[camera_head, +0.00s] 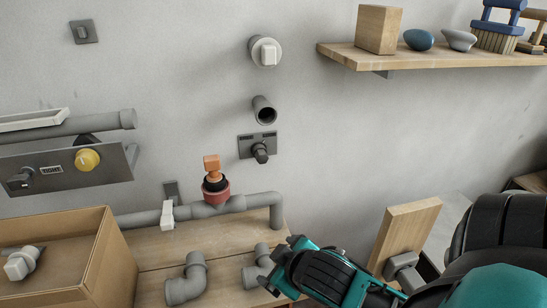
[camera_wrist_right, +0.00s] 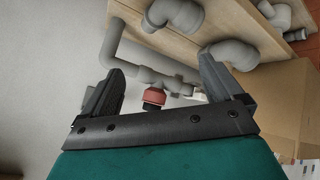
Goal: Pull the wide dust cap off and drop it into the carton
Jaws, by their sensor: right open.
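A round grey cap with a white square grip (camera_head: 265,52) sits on the wall at upper centre, apparently the wide dust cap. A similar cap with a white grip (camera_head: 20,264) lies in the open cardboard carton (camera_head: 105,262) at lower left. The carton also shows at the right of the right wrist view (camera_wrist_right: 285,95). My right gripper (camera_head: 282,262) is low at centre right, well below the wall cap, beside the bench pipes. In the right wrist view its fingers (camera_wrist_right: 163,80) are apart with nothing held between them. My left gripper is not in view.
An open grey pipe stub (camera_head: 264,110) and a black knob plate (camera_head: 259,147) are below the wall cap. A red fitting with an orange top (camera_head: 214,182) stands on the bench pipe. Elbows (camera_head: 187,280) lie on the bench. A shelf (camera_head: 430,54) projects at upper right.

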